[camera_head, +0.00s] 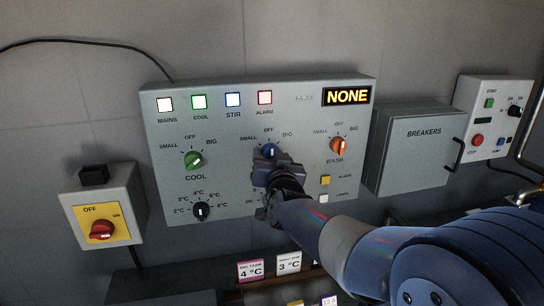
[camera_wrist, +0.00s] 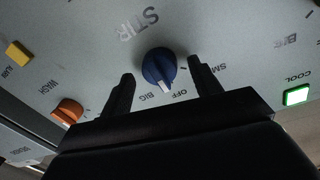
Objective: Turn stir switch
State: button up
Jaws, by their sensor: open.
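The stir switch is a blue rotary knob (camera_head: 268,151) with a white pointer, on the grey control panel (camera_head: 250,110). In the head view my gripper (camera_head: 268,163) is in front of it and hides its lower part and label. In the wrist view the knob (camera_wrist: 157,64) stands under the STIR lettering. Its pointer is turned towards the gap by OFF and BIG, nearer OFF. My gripper (camera_wrist: 161,72) is open, one finger on each side of the knob, with visible gaps and no clear contact.
The green COOL knob (camera_head: 193,160) is to the left and the orange WASH knob (camera_head: 339,146) to the right. A black temperature knob (camera_head: 201,211) is below. A breaker box (camera_head: 420,150) and a yellow switch box (camera_head: 100,221) flank the panel. The display (camera_head: 347,96) reads NONE.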

jog(key=shift+w, duration=0.25)
jog(key=shift+c, duration=0.4)
jog(key=c, duration=0.9)
